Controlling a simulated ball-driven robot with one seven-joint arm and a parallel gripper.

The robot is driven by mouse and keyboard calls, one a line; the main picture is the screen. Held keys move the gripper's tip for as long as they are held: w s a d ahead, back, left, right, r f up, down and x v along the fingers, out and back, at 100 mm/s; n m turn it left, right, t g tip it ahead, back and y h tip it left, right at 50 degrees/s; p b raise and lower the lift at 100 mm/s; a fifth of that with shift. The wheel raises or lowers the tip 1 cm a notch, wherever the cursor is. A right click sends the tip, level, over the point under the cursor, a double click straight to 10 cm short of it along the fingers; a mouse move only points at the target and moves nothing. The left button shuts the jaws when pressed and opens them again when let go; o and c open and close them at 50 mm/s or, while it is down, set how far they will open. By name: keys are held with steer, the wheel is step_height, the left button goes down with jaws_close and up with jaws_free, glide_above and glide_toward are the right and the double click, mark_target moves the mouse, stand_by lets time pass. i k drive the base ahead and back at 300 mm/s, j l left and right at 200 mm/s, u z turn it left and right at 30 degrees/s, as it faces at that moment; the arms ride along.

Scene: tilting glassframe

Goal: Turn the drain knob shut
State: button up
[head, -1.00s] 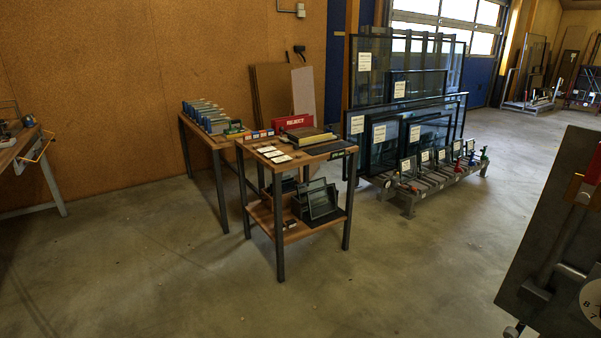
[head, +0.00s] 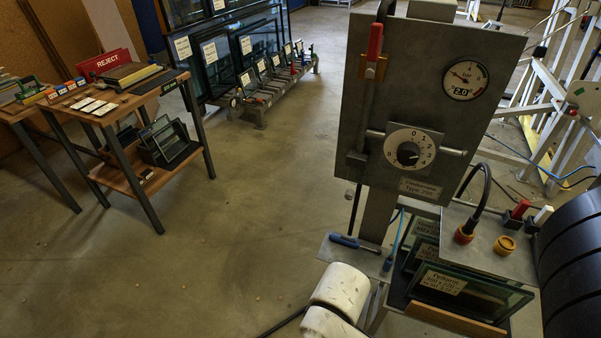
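A grey upright control panel (head: 372,122) stands right of centre in the head view. A black round knob (head: 407,153) sits on its white numbered dial. An orange-yellow round knob (head: 505,245) sits on the grey box top below, beside an orange-collared fitting (head: 465,234) with a black hose. No label shows which of these is the drain knob, and I cannot tell whether either is open or shut. A pressure gauge (head: 465,80) is at the panel's upper right. My gripper is not in view.
A red-handled lever (head: 374,45) is on the panel's left. Framed glass panes (head: 470,291) stand below the box top. A large black ribbed cylinder (head: 577,265) is at the right edge. A wooden-topped table (head: 122,97) stands at left. Open concrete floor lies between.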

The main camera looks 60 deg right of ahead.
mark_target(349, 194)
steer(key=z, duration=0.95)
